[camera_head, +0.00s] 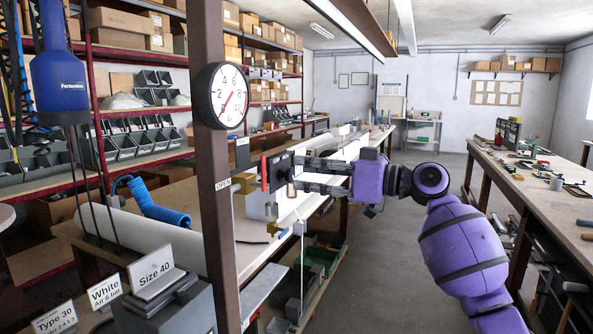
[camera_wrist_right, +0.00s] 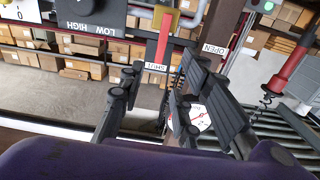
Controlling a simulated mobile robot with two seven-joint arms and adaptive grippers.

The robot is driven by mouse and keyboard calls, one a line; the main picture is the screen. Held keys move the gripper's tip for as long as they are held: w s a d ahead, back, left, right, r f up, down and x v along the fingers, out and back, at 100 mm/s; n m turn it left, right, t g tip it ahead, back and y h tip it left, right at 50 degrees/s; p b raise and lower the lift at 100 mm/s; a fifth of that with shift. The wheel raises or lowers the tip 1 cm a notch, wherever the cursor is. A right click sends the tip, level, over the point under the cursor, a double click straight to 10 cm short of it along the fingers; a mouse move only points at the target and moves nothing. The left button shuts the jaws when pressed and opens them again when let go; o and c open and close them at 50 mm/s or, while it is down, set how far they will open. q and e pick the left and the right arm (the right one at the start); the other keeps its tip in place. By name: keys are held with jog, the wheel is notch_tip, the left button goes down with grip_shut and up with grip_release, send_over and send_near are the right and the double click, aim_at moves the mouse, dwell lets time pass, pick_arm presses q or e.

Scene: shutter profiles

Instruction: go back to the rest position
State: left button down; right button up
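The right gripper (camera_head: 298,173) is at the end of my purple right arm, in front of a dark panel (camera_head: 279,170) beside the brown post (camera_head: 211,150). In the right wrist view its two black fingers (camera_wrist_right: 158,80) stand apart with nothing visible between their tips. A red lever (camera_wrist_right: 163,42) on a brass fitting shows just beyond the fingers, pointing at a SHUT label (camera_wrist_right: 155,67). The lever also shows left of the gripper in the head view (camera_head: 265,173). Whether the fingers touch anything there cannot be told. My left gripper is not in view.
A round gauge (camera_head: 229,96) is on the post. Brass valve fittings (camera_head: 271,218) hang below the panel. A blue hose (camera_head: 159,203) and a sign reading Size 40 (camera_head: 155,274) are at the left. A long workbench (camera_head: 540,185) stands at the right, with open floor before it.

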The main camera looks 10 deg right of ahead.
dwell(0.3)
